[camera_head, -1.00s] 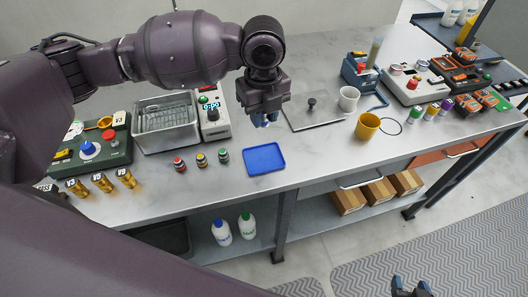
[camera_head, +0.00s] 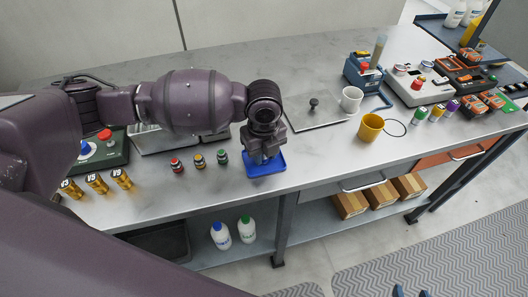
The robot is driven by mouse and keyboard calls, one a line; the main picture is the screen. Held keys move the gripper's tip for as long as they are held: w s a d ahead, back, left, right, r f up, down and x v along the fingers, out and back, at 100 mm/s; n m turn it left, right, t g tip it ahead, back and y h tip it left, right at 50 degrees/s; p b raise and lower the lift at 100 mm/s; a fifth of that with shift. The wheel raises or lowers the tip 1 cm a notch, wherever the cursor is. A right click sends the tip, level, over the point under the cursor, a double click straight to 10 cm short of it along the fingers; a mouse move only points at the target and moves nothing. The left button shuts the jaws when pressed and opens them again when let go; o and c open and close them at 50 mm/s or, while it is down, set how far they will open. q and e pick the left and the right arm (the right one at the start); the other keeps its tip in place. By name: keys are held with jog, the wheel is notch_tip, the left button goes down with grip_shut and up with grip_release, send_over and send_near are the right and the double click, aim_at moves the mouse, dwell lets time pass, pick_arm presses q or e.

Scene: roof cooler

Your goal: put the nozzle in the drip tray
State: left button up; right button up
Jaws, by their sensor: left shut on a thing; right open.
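The blue drip tray (camera_head: 270,168) lies flat near the front edge of the steel bench. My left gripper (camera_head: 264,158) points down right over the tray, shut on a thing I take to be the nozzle. The gripper body and arm hide the nozzle, so I cannot tell whether it touches the tray. The tray's back part is also hidden behind the gripper. My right gripper (camera_head: 411,293) is only partly in view at the bottom edge, open, empty and away from the bench.
Several small capped bottles (camera_head: 199,160) stand left of the tray, with brass fittings (camera_head: 97,183) further left. A metal plate with a black knob (camera_head: 314,104), a white mug (camera_head: 351,99) and a yellow mug (camera_head: 370,127) are to the right.

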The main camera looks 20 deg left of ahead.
dwell(0.3)
pick_arm(q)
jog(key=o, duration=0.9)
jog(key=shift+f, duration=0.1)
jog(key=shift+o, duration=0.2)
notch_tip(320, 180, up, 12)
jog(key=p, duration=0.1)
jog(key=shift+p, duration=0.4)
jog(key=shift+s, duration=0.1)
